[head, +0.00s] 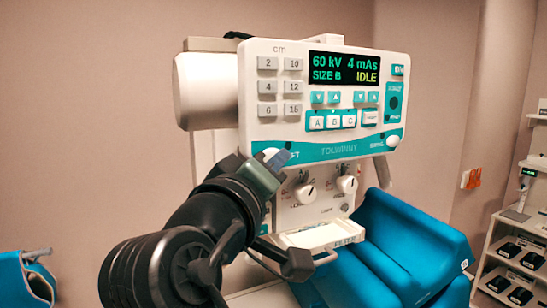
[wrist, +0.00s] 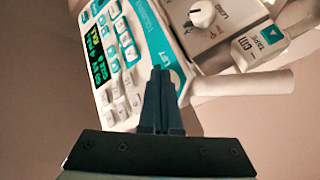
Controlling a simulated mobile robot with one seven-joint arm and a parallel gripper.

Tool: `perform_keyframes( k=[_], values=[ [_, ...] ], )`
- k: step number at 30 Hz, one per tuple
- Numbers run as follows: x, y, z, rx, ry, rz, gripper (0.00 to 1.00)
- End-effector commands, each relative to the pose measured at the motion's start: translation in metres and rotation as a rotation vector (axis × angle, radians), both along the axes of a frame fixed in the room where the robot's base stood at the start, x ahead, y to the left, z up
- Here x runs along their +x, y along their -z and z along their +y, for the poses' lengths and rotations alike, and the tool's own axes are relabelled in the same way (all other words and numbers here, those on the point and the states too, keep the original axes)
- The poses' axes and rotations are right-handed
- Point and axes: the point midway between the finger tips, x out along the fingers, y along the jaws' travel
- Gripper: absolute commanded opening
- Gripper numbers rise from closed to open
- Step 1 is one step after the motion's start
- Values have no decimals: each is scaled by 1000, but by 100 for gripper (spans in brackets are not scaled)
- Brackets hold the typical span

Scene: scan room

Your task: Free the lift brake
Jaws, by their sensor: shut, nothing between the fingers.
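The white and teal control panel (head: 330,104) of the X-ray unit faces me. Its screen (head: 345,69) reads 60 kV, 4 mAs, SIZE B and IDLE. A label ending in "FT" (head: 293,155) is at the panel's lower left corner, and a pale control (head: 270,153) beside it is partly hidden by my gripper. My gripper (head: 281,158) is shut and empty, its tips at that corner. In the wrist view the shut fingers (wrist: 160,72) overlap the panel's teal edge by the label (wrist: 155,60). I cannot tell whether they touch.
Below the panel is a unit with two knobs (head: 306,193) and a tape-labelled part (wrist: 262,42). A white handle bar (wrist: 243,83) juts out nearby. A blue chair (head: 405,250) stands at lower right, and shelves (head: 510,240) stand at far right.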

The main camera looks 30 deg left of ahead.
Motion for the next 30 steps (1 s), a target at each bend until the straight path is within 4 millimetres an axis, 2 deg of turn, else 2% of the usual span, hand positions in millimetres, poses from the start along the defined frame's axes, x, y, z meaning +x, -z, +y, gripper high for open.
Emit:
perform_keyframes(
  k=[30],
  values=[
    [6,0,7,0,-1,-1,0]
  ],
)
